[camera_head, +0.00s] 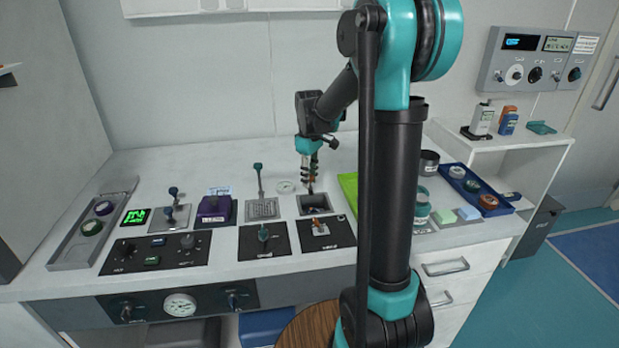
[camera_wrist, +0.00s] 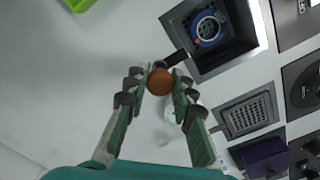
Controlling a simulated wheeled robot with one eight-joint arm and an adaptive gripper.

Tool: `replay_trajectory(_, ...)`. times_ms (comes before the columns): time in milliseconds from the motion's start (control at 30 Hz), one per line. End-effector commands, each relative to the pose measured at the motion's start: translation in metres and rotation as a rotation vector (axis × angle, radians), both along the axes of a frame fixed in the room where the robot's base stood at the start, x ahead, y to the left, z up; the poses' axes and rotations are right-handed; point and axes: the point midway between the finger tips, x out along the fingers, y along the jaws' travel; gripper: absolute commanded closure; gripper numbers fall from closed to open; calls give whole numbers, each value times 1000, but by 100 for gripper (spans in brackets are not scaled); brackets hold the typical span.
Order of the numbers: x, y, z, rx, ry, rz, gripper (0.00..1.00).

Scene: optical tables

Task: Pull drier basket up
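The drier (camera_wrist: 183,29) is a square sunken well with a grey rim, also seen in the head view (camera_head: 313,204). Down inside it, in the wrist view, sits a round blue-rimmed piece with a dark grid (camera_wrist: 209,28), seemingly the basket. A dark lever (camera_wrist: 174,58) at the well's edge ends in an orange-brown ball knob (camera_wrist: 160,82). My gripper (camera_wrist: 160,86) has its fingers on both sides of this knob, seemingly touching it. In the head view my gripper (camera_head: 309,177) points down just behind the well.
A green tray (camera_head: 348,186) lies to the right, partly hidden by my arm. The table behind the well is mostly clear.

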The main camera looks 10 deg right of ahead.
Motion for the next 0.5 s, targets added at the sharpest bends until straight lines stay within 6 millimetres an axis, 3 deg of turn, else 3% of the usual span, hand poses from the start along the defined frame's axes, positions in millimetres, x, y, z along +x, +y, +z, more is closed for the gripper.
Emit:
replay_trajectory(100,0,0,0,0,0,0,100)
replay_trajectory(367,0,0,0,0,0,0,100)
replay_trajectory(500,0,0,13,0,0,0,100)
